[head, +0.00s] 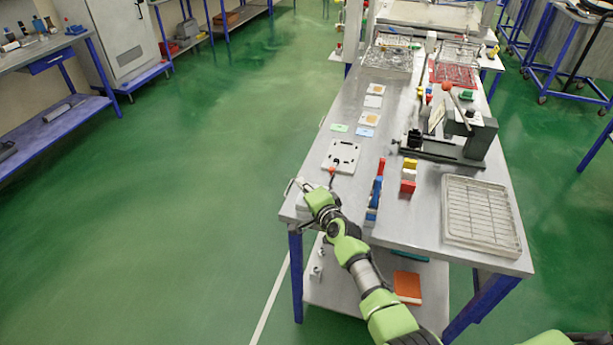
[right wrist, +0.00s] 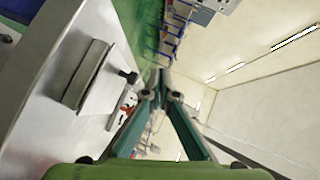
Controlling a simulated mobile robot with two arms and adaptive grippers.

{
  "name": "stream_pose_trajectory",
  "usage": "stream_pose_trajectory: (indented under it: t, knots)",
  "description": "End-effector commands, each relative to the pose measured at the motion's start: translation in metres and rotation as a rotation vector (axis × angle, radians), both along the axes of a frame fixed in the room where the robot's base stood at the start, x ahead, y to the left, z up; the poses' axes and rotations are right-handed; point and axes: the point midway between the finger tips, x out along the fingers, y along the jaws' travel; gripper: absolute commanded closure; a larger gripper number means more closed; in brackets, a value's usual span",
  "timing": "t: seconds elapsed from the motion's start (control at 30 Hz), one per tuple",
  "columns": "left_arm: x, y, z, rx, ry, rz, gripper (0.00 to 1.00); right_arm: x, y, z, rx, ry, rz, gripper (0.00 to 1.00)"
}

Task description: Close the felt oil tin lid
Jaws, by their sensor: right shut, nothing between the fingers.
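A flat grey metal piece with a raised edge (right wrist: 88,74), probably the felt oil tin or its lid, shows on the pale tabletop in the right wrist view. A small black knob (right wrist: 128,76) is beside it. I cannot tell how far the lid is open. In the head view my right gripper (head: 301,186) is over the table's near left corner and covers much of what stands there. In the right wrist view its two fingers meet at the tips, shut and empty, to the right of the metal piece and apart from it. My left gripper is not in view.
A white plate with holes (head: 341,156) lies beyond the gripper. Blue and red blocks (head: 375,190) stand to its right. A wire tray (head: 481,212) and a dark press (head: 450,140) occupy the right side. The floor left of the table is clear.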

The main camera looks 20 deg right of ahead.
Motion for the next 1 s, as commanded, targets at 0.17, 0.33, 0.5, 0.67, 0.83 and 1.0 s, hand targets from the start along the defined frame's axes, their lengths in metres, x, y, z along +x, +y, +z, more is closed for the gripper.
stream_pose_trajectory:
  t: [0.17,0.33,0.5,0.67,0.83,1.0]
  knots:
    - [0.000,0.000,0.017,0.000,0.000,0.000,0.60,0.002,0.003,-0.002,-0.051,0.038,-0.001,1.00]
    - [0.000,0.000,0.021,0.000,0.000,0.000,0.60,0.003,0.004,-0.005,-0.076,0.052,0.000,1.00]
    - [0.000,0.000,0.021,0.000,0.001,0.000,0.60,0.003,0.004,-0.007,-0.081,0.055,-0.001,1.00]
    - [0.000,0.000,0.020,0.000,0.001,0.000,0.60,0.003,0.004,-0.007,-0.081,0.055,-0.001,1.00]
    - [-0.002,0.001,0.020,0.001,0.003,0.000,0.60,0.003,0.004,-0.007,-0.081,0.054,-0.001,1.00]
    - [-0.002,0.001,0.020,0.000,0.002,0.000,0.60,-0.004,0.005,-0.006,-0.080,0.054,0.001,1.00]
